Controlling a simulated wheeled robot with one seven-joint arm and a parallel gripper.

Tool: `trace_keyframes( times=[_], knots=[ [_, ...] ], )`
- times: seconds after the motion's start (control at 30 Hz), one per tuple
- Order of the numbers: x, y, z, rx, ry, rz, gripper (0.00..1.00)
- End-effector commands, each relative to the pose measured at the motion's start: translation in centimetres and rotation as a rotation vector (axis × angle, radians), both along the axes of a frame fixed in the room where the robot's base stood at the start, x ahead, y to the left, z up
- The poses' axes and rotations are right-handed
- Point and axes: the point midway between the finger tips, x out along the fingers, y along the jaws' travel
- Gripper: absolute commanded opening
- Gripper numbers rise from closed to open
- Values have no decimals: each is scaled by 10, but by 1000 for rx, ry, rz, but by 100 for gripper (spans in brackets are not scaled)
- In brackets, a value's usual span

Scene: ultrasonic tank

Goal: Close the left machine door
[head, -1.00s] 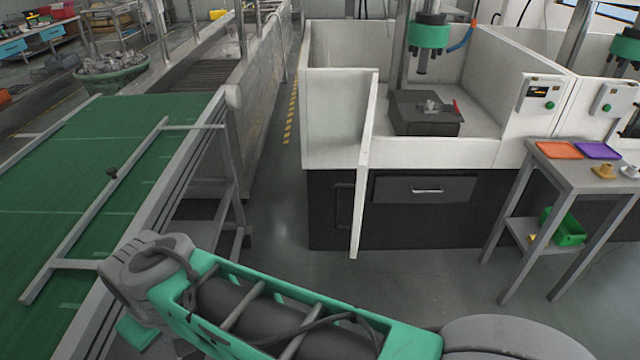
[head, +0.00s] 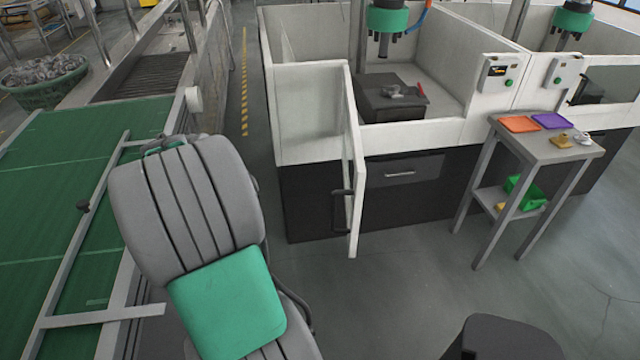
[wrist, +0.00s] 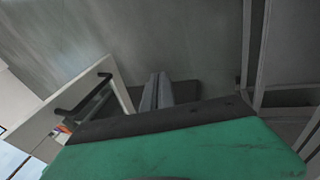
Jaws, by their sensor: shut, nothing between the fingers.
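The left machine door (head: 354,165) is a white panel that stands open. It sticks out from the front of the left machine (head: 310,110) toward me, seen nearly edge-on in the head view. Its black bar handle (head: 338,208) is on the panel's left face. In the wrist view the door (wrist: 48,118) is at the left, tilted, with the handle (wrist: 84,94) in clear sight. My gripper (wrist: 158,80) is shut and empty, to the right of the door and apart from the handle in that picture. In the head view my arm hides the gripper.
A green conveyor (head: 50,190) with a grey rail runs along the left. A small table (head: 535,140) with an orange tray (head: 519,124) and a purple tray (head: 551,120) stands right of the machine. The grey floor (head: 400,300) before the machine is clear.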

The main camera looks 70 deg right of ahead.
Motion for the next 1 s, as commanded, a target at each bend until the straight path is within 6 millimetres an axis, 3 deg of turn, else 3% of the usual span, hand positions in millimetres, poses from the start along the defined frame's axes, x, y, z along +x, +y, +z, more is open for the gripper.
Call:
trace_keyframes(
  times=[0.03,0.1,0.2,0.3,0.47,0.9,1.0],
  knots=[
    [-1,-27,18,-77,9,-85,0],
    [-10,-54,57,-191,4,-209,0],
    [-29,-70,100,-298,1,-346,0],
    [-50,-67,112,-329,39,-406,0],
    [-56,-72,105,-321,60,-376,0],
    [-95,-110,33,-318,59,-377,0],
    [-113,-113,36,-321,56,-379,0]
  ],
)
